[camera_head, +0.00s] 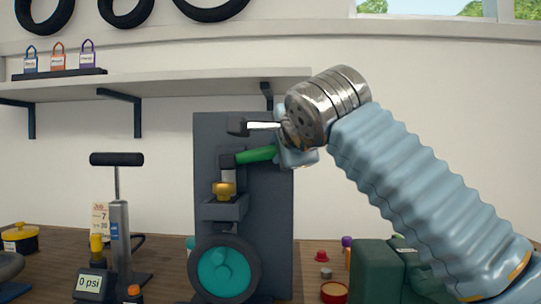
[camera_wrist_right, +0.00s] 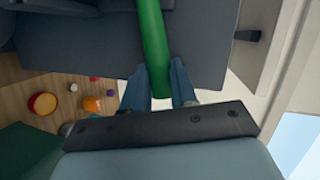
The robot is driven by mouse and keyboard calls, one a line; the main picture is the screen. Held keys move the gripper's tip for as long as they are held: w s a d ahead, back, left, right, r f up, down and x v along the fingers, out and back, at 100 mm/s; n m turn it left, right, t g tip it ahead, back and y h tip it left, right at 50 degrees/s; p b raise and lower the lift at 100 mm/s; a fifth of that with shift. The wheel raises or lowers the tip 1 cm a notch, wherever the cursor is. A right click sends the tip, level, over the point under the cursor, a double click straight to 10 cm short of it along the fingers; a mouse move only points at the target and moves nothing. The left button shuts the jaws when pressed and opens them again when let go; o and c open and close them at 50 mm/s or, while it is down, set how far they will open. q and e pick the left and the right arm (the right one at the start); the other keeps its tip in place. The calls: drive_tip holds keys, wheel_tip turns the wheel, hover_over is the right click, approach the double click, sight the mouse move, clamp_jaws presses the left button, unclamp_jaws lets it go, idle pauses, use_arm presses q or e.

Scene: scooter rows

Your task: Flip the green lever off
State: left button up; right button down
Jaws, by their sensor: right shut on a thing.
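The green lever (camera_head: 256,155) sticks out to the right from a pivot on the tall dark grey panel (camera_head: 270,210), nearly level and rising slightly to the right. My right gripper (camera_head: 287,153) is at its outer end, partly hidden by my wrist in the head view. In the right wrist view the green lever (camera_wrist_right: 152,45) runs down between the two blue fingers of my right gripper (camera_wrist_right: 159,82), which is shut on it. My left gripper is in neither view.
A second lever with a pale handle (camera_head: 262,126) sits just above the green one, close to my wrist. A brass knob (camera_head: 223,189) and a teal-hubbed wheel (camera_head: 223,271) are below. A pump (camera_head: 119,235) stands left; a shelf (camera_head: 180,82) hangs behind.

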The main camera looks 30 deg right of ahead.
drive_tip(key=shift+w+a+r+n+g+h, duration=0.15)
drive_tip(key=shift+a+r+n+g, duration=0.05)
drive_tip(key=shift+r+n, duration=0.3)
drive_tip(key=shift+w+a+r+n+g+h, duration=0.1)
drive_tip(key=shift+a+r+n+g, duration=0.2)
drive_tip(key=shift+r, duration=0.2)
drive_tip(key=shift+w+a+r+n+g+h, duration=0.1)
drive_tip(key=shift+w+a+r+n+h, duration=0.05)
drive_tip(key=shift+r+n, duration=0.35)
drive_tip(key=c, duration=0.9)
unclamp_jaws()
drive_tip(key=shift+r, duration=0.1)
drive_tip(key=v, duration=1.3)
drive_tip(key=shift+s+a, duration=0.25)
drive_tip(key=shift+s, duration=0.1)
